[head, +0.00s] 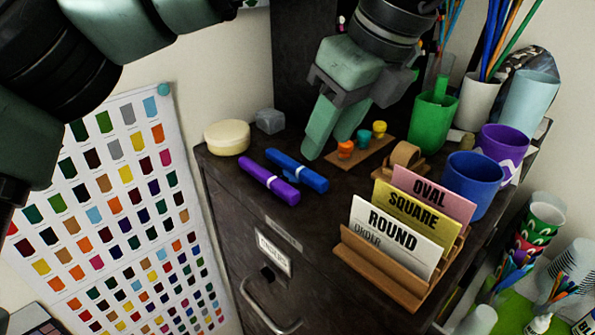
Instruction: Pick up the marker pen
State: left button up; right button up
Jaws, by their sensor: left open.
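Two capped marker pens lie on the dark cabinet top, a purple marker (269,184) and a blue marker (297,171) just behind and to the right of it. They lie close together, almost parallel; I cannot tell whether they touch. My left gripper (328,142) comes down from the top of the head view, with green fingers pointing down. It is open, and I see nothing held in it. Its fingertips are behind and to the right of the blue marker, in front of a small wooden strip with coloured pots. My right gripper is not in view.
A wooden card holder (385,268) stands at the cabinet's front right. Blue (473,187), purple (503,149) and green (432,118) cups stand to the right. A cream round block (227,137) and a grey lump (270,121) are at the back left. The top's front left is clear.

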aim_at(310, 172)
pick_arm(q)
jog(key=shift+w+d+f, duration=0.1)
jog(key=shift+w+f, duration=0.15)
jog(key=shift+f, duration=0.2)
jog(key=shift+p+x, duration=0.5)
jog(key=shift+x, duration=0.35)
jog(key=shift+a+f+p, duration=0.2)
jog(key=shift+a+p, duration=0.15)
jog(key=p+x, duration=0.2)
jog(key=x, duration=0.2)
jog(key=shift+w+f+p, duration=0.15)
jog(key=shift+p, duration=0.15)
jog(key=shift+w+f, duration=0.1)
jog(key=shift+f, duration=0.15)
grip_shut()
